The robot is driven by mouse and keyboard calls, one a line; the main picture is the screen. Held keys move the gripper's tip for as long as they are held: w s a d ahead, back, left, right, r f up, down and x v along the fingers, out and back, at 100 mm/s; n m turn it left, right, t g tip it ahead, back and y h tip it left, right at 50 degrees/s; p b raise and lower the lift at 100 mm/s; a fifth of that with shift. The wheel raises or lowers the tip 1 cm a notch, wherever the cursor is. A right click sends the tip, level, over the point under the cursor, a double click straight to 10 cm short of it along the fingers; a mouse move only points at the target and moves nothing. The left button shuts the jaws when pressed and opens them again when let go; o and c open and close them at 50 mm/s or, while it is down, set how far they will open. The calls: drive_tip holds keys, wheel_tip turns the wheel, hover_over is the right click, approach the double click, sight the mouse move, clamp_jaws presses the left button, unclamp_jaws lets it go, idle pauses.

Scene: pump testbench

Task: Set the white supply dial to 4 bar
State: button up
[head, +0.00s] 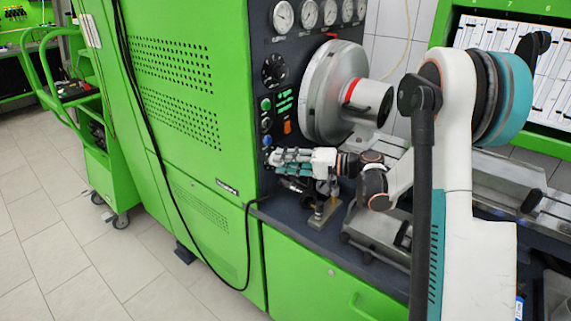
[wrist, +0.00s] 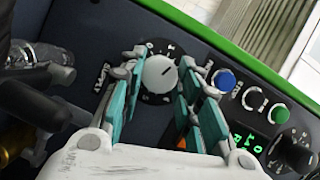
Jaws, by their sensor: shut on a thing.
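The white supply dial (wrist: 160,74) sits on a dark panel in the wrist view, with a black scale ring behind it. A short dark mark on its face points to the upper right. The scale figures are too small to read. My gripper (wrist: 158,88) has its teal-padded fingers on either side of the dial and is shut on it.
The wrist view shows a blue button (wrist: 224,80), a green button (wrist: 281,113), a green digital display (wrist: 249,142) and a black knob (wrist: 298,155) to the right. In the head view a large metal drum (head: 325,95) stands right of the panel, above a bench with metal fixtures.

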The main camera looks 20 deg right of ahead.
drive_tip(key=shift+f+m+y, duration=0.1)
drive_tip(key=shift+m+y, duration=0.3)
drive_tip(key=shift+m, duration=0.5)
drive_tip(key=o, duration=1.1)
drive_tip(key=shift+c, duration=0.2)
